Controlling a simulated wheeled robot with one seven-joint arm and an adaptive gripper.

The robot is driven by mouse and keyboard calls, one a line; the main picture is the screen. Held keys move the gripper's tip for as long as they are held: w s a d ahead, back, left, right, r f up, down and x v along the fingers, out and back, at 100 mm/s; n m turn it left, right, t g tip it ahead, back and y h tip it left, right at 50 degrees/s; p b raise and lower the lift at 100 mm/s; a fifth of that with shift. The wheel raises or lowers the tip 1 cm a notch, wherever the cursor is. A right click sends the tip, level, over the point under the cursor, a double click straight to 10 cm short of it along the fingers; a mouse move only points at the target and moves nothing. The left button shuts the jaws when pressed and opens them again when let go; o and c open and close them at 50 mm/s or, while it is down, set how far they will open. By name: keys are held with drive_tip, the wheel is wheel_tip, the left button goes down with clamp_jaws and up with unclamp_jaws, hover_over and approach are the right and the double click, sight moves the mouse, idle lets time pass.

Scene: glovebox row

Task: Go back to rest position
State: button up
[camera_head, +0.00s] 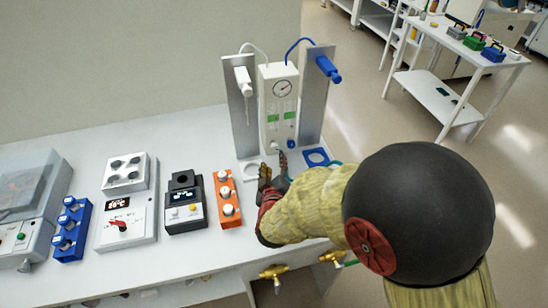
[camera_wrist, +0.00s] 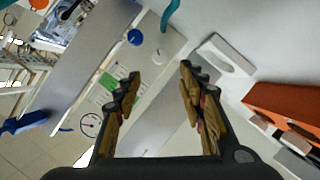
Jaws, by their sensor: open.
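My gripper (camera_head: 272,175) is at the bench in front of the white gauge unit (camera_head: 278,108). In the wrist view my gripper (camera_wrist: 160,82) shows two fingers spread apart with nothing between them. The gauge unit (camera_wrist: 112,97) lies beyond the fingers in that view, with its round dial and green labels. My arm (camera_head: 310,208) reaches in from the right over the bench and hides part of its right end.
An orange rack (camera_head: 226,199) with white-capped items stands just left of my gripper. A black device (camera_head: 185,204), a white hotplate (camera_head: 127,218) and a blue rack (camera_head: 72,230) stand further left. Brass taps (camera_head: 274,272) stick out at the front edge.

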drive_tip(key=shift+v, duration=0.8)
drive_tip(key=s+d+r+m+g+y, duration=0.3)
drive_tip(key=s+d+r+g, duration=0.15)
drive_tip(key=r, duration=0.55)
drive_tip(key=s+d+r+m+g+h, duration=0.1)
drive_tip(key=s+d+r+m+g, duration=0.1)
drive_tip(key=s+d, duration=0.5)
drive_tip(key=s+d+r+m+g+h, duration=0.1)
drive_tip(key=s+d+m+g+h, duration=0.1)
drive_tip(key=s+d, duration=0.6)
drive_tip(key=s+m, duration=0.1)
drive_tip(key=s, duration=0.6)
drive_tip(key=shift+d+r+m, duration=0.3)
drive_tip(key=shift+r+m, duration=0.05)
drive_tip(key=shift+m, duration=0.05)
